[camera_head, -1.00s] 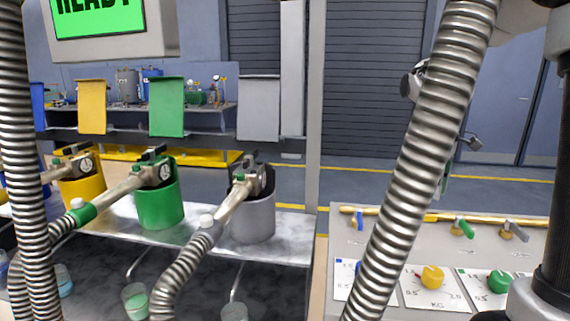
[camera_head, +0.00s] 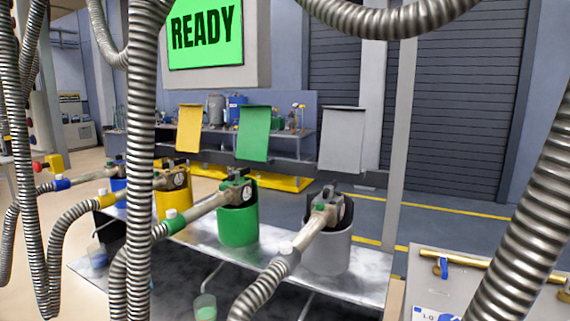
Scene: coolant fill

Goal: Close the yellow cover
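The yellow cover (camera_head: 189,128) is a flat upright panel at the left of a row of covers. A green cover (camera_head: 253,133) and a grey cover (camera_head: 341,140) stand to its right. Below and in front of it is a yellow pot (camera_head: 171,204) with a metal nozzle and gauge on top. The yellow cover looks raised, apart from the pot. A ribbed hose hides the left side of the yellow pot. My gripper is not in view.
A green pot (camera_head: 238,226) and a grey pot (camera_head: 328,250) stand on the metal bench (camera_head: 372,265). Ribbed hoses (camera_head: 143,150) hang across the left and top. A valve panel (camera_head: 440,286) is at lower right. A green READY screen (camera_head: 204,35) is above.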

